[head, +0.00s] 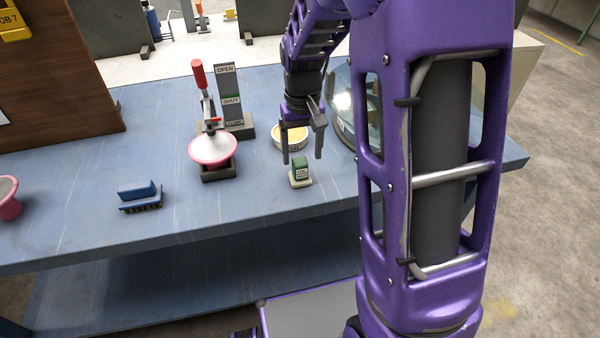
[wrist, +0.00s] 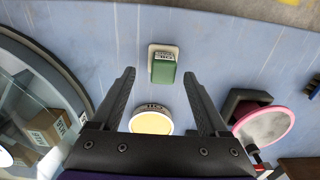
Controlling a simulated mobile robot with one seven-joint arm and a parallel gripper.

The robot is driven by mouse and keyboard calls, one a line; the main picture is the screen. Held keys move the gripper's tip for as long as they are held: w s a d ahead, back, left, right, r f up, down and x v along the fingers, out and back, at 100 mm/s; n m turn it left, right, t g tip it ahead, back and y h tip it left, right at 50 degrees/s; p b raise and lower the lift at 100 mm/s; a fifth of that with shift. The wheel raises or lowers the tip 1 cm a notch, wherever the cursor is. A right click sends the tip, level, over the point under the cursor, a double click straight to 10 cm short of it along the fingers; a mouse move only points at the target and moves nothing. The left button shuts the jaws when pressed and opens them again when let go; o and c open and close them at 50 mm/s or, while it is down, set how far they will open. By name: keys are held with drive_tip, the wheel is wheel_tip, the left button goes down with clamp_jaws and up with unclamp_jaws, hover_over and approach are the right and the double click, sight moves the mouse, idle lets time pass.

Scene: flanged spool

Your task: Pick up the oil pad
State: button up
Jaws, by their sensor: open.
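A small block with a green top and a cream pad-like base (head: 299,174) stands near the front of the blue bench; it looks like the oil pad, though its lettering is too small to read surely. In the wrist view the green block (wrist: 163,68) lies ahead, between the lines of the two fingers. My gripper (head: 302,158) is open and empty, pointing down above and slightly behind the block. The fingertips (wrist: 158,74) are on either side of it in the picture, apart from it.
A round tin with a yellow top (head: 290,137) sits just behind the block. A pink-flanged spool in a fixture (head: 213,150) stands left, with a red-handled clamp. A blue brush (head: 140,195) lies farther left. A glass-topped round case (wrist: 40,95) is close on the other side.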

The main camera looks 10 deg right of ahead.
sight(300, 161)
drive_tip(key=f, duration=0.4)
drive_tip(key=shift+w+a+f+b, duration=0.1)
drive_tip(key=shift+a+f+b, duration=0.15)
drive_tip(key=shift+f+b, duration=0.1)
clamp_jaws()
